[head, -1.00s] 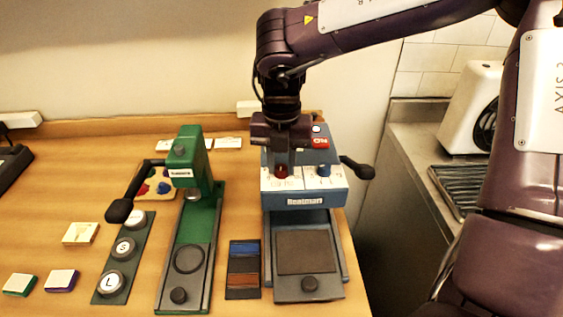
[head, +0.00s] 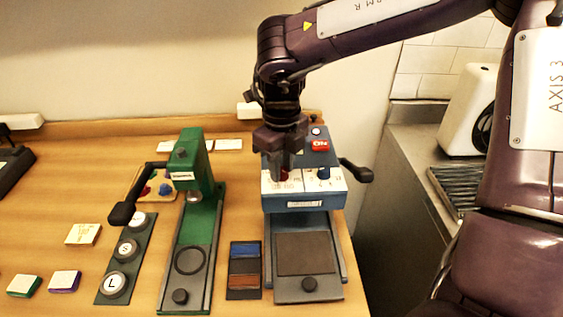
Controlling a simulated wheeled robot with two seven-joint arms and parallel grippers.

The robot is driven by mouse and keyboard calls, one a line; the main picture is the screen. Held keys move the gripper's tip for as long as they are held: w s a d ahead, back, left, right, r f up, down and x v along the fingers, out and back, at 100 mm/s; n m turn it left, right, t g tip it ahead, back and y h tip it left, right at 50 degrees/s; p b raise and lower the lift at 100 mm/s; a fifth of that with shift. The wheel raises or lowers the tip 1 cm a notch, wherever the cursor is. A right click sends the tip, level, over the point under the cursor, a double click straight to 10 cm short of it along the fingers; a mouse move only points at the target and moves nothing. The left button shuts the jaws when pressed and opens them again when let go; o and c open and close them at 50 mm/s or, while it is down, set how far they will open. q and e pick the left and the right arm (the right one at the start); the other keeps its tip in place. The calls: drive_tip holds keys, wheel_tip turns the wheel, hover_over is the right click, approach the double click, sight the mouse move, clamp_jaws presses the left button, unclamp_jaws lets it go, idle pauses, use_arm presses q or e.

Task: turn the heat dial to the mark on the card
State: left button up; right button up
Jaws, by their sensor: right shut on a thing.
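The blue heat press (head: 340,200) stands at the right end of the table. Its white top panel (head: 335,183) carries a red dial (head: 284,175) on the left and a blue dial (head: 323,173) on the right. My right gripper (head: 284,172) points down from above, shut on the red dial and hiding most of it. The dial's pointer and scale marks are too small to read. A small cream card (head: 83,234) with faint orange markings lies at the left of the table; its markings are not legible. My left gripper is not in view.
A red ON switch (head: 320,145) sits behind the panel, and a black lever (head: 357,170) sticks out right. A green press (head: 205,215) with a black handle (head: 122,214) stands left. A blue-and-brown tray (head: 244,269) lies between the presses. The wall is close behind.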

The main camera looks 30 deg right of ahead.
sight(282, 170)
drive_tip(key=n, duration=0.3)
drive_tip(key=shift+n, duration=0.3)
drive_tip(key=shift+n+p, duration=0.45)
drive_tip(key=shift+n, duration=1.35)
drive_tip(key=o, duration=1)
wheel_tip(282, 170, up, 8)
drive_tip(key=shift+f, duration=0.1)
